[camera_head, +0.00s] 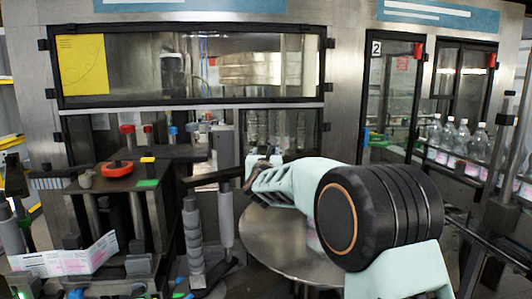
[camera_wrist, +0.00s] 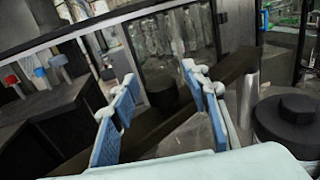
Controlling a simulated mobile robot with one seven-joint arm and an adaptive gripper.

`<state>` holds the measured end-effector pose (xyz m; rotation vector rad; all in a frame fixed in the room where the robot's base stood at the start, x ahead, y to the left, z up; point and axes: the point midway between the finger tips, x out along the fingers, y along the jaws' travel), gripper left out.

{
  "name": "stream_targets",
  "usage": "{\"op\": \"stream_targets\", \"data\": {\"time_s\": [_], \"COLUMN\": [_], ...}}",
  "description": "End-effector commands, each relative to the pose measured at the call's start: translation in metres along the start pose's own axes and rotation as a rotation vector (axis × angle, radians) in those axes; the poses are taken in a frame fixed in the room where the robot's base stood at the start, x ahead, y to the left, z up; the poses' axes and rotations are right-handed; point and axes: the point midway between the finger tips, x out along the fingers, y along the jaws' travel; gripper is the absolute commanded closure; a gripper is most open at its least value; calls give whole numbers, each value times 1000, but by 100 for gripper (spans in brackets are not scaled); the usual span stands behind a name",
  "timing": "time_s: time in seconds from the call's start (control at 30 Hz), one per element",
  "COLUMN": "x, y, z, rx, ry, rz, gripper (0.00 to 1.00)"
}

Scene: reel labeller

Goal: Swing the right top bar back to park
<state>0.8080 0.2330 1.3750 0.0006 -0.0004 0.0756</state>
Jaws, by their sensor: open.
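A dark flat bar (camera_head: 213,176), which looks like the right top bar, runs from the labeller's left block towards my gripper in the head view. In the wrist view the dark bar (camera_wrist: 160,118) slants from lower left to upper right across the space between the fingers. My gripper (camera_wrist: 160,80) is open, with one blue-padded finger on each side of the bar's line. I cannot tell whether either pad touches it. The park position cannot be made out.
A round metal plate (camera_head: 285,245) lies below my arm. A grey ribbed roller (camera_head: 193,245) stands left of it. A block with a red knob (camera_head: 118,169) is at left. A framed window (camera_head: 190,65) is behind. Bottles (camera_head: 460,140) line the right side.

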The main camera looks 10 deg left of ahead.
Motion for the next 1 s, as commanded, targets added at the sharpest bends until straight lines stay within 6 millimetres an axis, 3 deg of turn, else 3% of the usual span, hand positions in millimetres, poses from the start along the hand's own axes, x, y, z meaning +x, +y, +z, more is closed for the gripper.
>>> {"op": "stream_targets", "data": {"time_s": [0.23, 0.6, 1.0], "x": [0, 0, 1], "y": [0, 0, 0], "z": [-1, 0, -2], "rx": [0, -1, 0], "ry": [0, 0, 0], "rz": [0, 0, 7], "gripper": [60, 100, 100]}}
